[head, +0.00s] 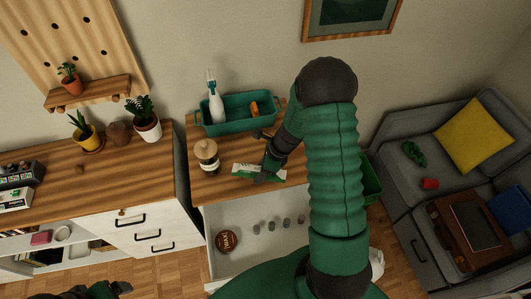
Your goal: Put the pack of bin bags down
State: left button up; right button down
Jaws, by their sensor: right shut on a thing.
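The pack of bin bags appears as a flat white and green pack (240,169) at the front part of the wooden desk top (215,190). My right gripper (266,172) is shut on it from above, and the dark fingers cover part of it. The pack is at or very close to the desk surface; I cannot tell whether it touches. My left gripper (118,288) shows only in part at the bottom left edge, away from the desk, and its jaws are unclear.
A teal caddy (232,127) with a white spray bottle (215,104) stands behind the pack. A jar with a wooden lid (206,153) stands to its left. Below is an open white drawer (275,211) with a round brown tin (227,240) and several small grey items.

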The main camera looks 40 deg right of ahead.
jog(key=w+d, duration=0.2)
jog(key=w+d+p, duration=0.1)
jog(key=w+d, duration=0.1)
jog(key=d, duration=0.1)
jog(key=w+d+p, duration=0.1)
jog(key=w+d, duration=0.1)
jog(key=shift+d+f, duration=0.15)
jog(key=shift+f, duration=0.2)
jog(key=f, duration=0.1)
jog(key=f+p, duration=0.1)
jog(key=f, duration=0.1)
jog(key=shift+d, duration=0.35)
jog(key=shift+f, duration=0.4)
jog(key=shift+w+a, duration=0.1)
jog(key=shift+a, duration=0.2)
jog(key=c, duration=0.9)
grip_release()
jog(key=shift+a, duration=0.1)
jog(key=shift+o, duration=0.9)
jog(key=shift+d, duration=0.2)
jog(key=shift+d, duration=0.1)
